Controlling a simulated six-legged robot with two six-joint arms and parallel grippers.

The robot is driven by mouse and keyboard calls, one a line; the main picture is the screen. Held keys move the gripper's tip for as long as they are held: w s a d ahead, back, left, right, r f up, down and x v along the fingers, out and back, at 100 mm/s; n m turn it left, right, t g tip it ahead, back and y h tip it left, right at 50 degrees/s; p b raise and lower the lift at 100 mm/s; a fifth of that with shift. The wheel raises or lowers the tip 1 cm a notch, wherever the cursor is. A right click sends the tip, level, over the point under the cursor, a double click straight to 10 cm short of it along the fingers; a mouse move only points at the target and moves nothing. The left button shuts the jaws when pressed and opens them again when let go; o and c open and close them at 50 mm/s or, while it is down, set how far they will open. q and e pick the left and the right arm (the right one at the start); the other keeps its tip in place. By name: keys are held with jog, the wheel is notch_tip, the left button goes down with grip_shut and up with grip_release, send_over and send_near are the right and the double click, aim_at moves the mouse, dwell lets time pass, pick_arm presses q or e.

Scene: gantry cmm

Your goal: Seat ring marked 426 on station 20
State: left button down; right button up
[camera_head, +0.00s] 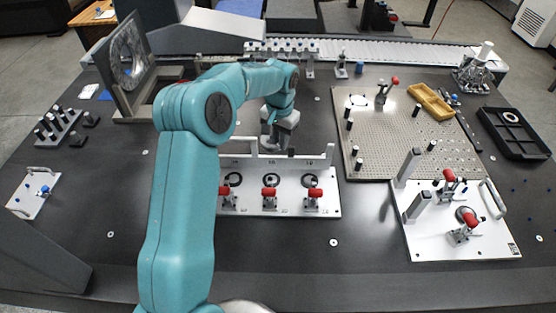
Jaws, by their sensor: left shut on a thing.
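My left gripper (279,140) is seen from behind, low over the back edge of a white station plate (329,203). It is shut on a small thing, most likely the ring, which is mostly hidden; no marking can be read. The plate has three stations in a row, each with a dark ring-shaped seat and a red-handled clamp: left (233,180), middle (270,181) and right (311,181). The small labels behind the seats are too blurred to read for certain. My left arm covers the plate's left end. My right gripper is not in view.
A perforated plate (400,150) with black pegs and a yellow tray (430,101) lies to the right. A white clamp fixture (450,240) stands front right, a black tray (512,133) far right. A grey upright frame (125,55) stands back left. The table front is clear.

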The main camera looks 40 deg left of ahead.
pick_arm(q)
jog(key=b, duration=0.3)
send_over(277, 182)
notch_tip(277, 182, down, 10)
notch_tip(277, 182, down, 2)
jog(key=shift+d+f+b, duration=0.15)
jog(key=shift+f+b, duration=0.05)
jog(key=shift+b, duration=0.65)
jog(key=shift+f+b, duration=1.2)
jog(key=shift+f, duration=0.9)
